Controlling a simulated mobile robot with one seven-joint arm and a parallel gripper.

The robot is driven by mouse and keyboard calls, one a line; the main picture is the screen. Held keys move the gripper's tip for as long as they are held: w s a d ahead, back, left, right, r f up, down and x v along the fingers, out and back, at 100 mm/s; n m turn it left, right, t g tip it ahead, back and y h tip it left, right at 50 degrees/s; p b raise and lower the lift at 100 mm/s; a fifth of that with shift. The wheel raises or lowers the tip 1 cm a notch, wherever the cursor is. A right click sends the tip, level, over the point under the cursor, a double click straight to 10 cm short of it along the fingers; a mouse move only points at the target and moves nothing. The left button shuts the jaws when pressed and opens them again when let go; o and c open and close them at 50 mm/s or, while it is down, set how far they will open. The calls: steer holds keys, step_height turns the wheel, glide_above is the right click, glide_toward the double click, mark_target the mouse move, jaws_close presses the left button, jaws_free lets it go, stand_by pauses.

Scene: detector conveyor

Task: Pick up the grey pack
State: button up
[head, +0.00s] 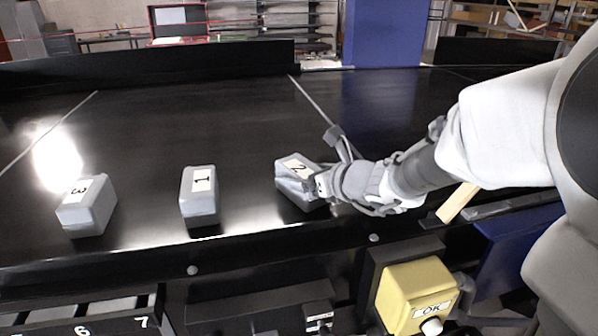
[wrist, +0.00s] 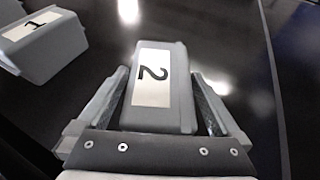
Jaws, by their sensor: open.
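Three grey packs lie on the black conveyor. The pack labelled 2 (head: 294,171) is at my gripper (head: 318,186) in the head view, partly hidden by it. In the wrist view, pack 2 (wrist: 160,84) sits between the two open fingers of my gripper (wrist: 163,100), with its near end close to the palm. I cannot tell whether the fingers touch its sides. The pack labelled 1 (head: 199,207) stands to the left, and it also shows in the wrist view (wrist: 40,45). The pack labelled 3 (head: 87,216) is at the far left.
A yellow box marked OK (head: 411,293) is below the conveyor's front edge at the right. Numbered slots (head: 85,318) are at the lower left. A dark raised wall (head: 150,64) runs along the conveyor's back. The belt behind the packs is clear.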

steer(key=shift+w, duration=0.1)
jaws_close()
stand_by(0.6)
